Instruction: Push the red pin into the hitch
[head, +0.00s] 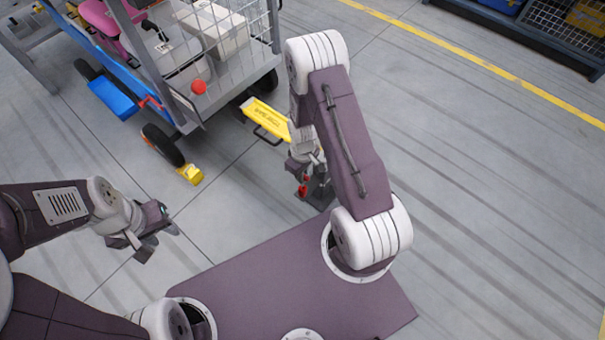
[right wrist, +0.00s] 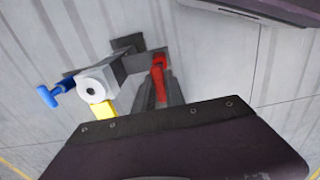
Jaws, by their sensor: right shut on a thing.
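The red pin (right wrist: 158,75) is between the fingers of my right gripper (right wrist: 161,88), which is shut on it in the right wrist view. The pin also shows in the head view (head: 303,187), below my right gripper (head: 305,172). A dark grey hitch (head: 319,190) is beside the pin at the front edge of my base; its grey bracket (right wrist: 132,62) shows in the right wrist view. I cannot tell how deep the pin sits. My left gripper (head: 155,230) is open and empty over the floor at the left.
A wire-sided cart (head: 205,90) with loads stands at the upper left. A yellow labelled bar (head: 265,119) reaches from it toward the hitch. A yellow block (head: 190,174) lies by its wheel. A blue T-handle (right wrist: 50,94) shows near the hitch. The floor at right is clear.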

